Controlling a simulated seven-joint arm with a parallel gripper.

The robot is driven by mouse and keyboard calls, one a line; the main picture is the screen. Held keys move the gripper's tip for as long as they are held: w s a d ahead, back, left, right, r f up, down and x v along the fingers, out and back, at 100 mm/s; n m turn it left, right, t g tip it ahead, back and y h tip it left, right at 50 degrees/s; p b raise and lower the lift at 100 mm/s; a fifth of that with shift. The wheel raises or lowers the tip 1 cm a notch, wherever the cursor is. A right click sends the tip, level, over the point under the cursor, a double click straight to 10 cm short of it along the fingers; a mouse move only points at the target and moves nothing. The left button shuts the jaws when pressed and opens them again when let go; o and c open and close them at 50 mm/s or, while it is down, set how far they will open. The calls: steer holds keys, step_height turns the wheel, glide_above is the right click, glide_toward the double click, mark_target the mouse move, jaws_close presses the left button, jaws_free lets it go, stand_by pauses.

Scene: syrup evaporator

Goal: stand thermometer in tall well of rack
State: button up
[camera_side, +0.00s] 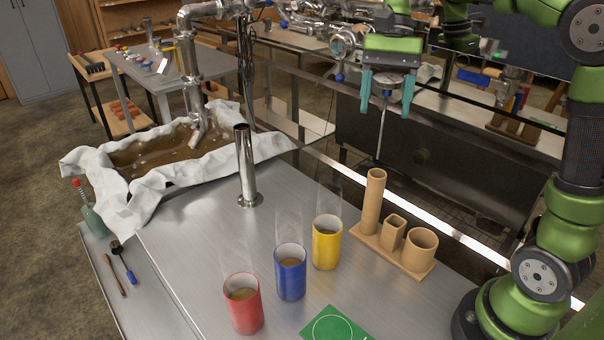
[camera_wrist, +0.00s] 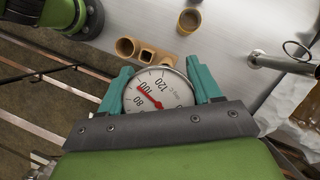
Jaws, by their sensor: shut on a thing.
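My gripper (camera_side: 387,104) is shut on the thermometer and holds it in the air behind and above the rack in the side view. The thermometer's thin stem (camera_side: 381,136) hangs down, close to upright. In the wrist view its round white dial (camera_wrist: 165,88) with a red needle sits between the teal fingers. The wooden rack (camera_side: 412,267) stands on the steel table with a tall round well (camera_side: 374,203), a short square well (camera_side: 392,233) and a wide round well (camera_side: 420,247). The rack also shows beyond the dial in the wrist view (camera_wrist: 146,53). The stem is hidden there.
Red (camera_side: 244,308), blue (camera_side: 290,277) and yellow (camera_side: 326,247) cups of brown liquid steam left of the rack. A steel pipe (camera_side: 246,175) stands upright on the table. A green card (camera_side: 332,326) lies at the front. A cloth-edged pan (camera_side: 150,155) is at the left.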

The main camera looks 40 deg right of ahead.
mark_target(374, 192)
steer(key=shift+d+r+m+y, duration=0.3)
steer(key=shift+d, duration=0.25)
steer(key=shift+f, duration=9.8)
steer(key=o, duration=1)
steer(key=shift+o, duration=0.6)
